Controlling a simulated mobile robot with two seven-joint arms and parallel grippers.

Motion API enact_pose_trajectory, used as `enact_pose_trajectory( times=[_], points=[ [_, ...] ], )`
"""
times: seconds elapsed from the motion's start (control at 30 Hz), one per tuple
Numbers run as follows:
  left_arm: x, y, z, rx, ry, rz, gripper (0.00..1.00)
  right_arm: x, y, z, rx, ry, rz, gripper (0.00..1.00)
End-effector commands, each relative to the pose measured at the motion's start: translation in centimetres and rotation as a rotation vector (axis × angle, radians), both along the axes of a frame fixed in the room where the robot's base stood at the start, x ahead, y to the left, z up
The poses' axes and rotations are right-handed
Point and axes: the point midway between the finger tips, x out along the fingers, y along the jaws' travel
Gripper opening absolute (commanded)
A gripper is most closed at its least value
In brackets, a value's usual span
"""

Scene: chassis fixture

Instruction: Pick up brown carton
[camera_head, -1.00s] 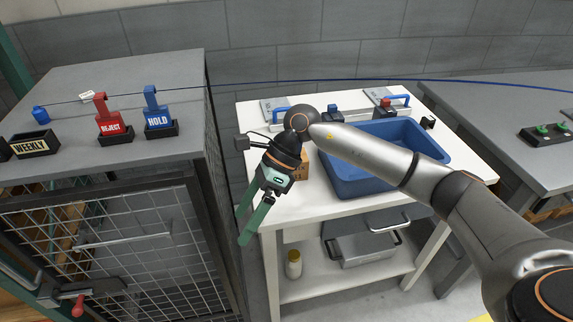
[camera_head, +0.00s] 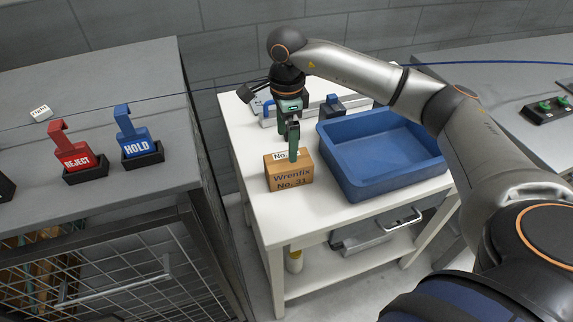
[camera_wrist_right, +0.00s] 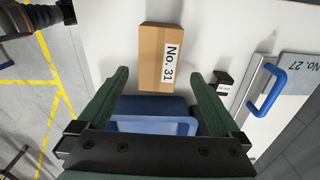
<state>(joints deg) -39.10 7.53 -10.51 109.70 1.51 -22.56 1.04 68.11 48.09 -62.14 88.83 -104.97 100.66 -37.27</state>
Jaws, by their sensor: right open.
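The brown carton (camera_head: 290,180), printed "Wrenfix No. 31", sits upright on the white table near its left edge, beside the blue bin. In the right wrist view its top (camera_wrist_right: 152,58) carries a white "No. 31" label and lies beyond the fingertips. My right gripper (camera_head: 293,157) points down, with its fingers overlapping the carton's top in the head view. In the right wrist view its two green fingers (camera_wrist_right: 158,73) are spread wide with nothing between them. I cannot tell the exact height gap to the carton. My left gripper is not in view.
The blue bin (camera_head: 345,187) stands close to the carton's right. A blue-handled case (camera_wrist_right: 295,88) marked "No. 27" lies behind. A grey cabinet top (camera_head: 150,75) at left holds red REJECT (camera_head: 75,160) and blue HOLD (camera_head: 133,140) tags. The table front (camera_head: 300,218) is clear.

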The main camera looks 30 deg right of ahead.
Motion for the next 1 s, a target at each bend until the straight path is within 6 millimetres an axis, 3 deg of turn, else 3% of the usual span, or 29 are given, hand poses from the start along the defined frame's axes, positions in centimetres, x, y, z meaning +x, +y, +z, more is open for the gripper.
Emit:
enact_pose_trajectory(
  times=[0.1,0.37,0.6,0.9,1.0],
  points=[
    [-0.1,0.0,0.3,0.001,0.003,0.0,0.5,0.0,0.0,-1.8,0.001,0.002,-0.001,1.0],
    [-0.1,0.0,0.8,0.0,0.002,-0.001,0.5,-0.2,-0.1,-3.9,0.001,0.003,0.001,1.0],
    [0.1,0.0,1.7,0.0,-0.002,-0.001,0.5,-0.4,-0.2,-7.3,0.002,0.001,0.0,1.0],
    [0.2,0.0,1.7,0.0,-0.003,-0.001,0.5,-0.4,-0.3,-8.1,0.002,-0.001,0.001,1.0],
    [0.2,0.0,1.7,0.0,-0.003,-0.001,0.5,-0.4,-0.3,-8.0,0.002,-0.001,0.001,0.91]
  ],
)
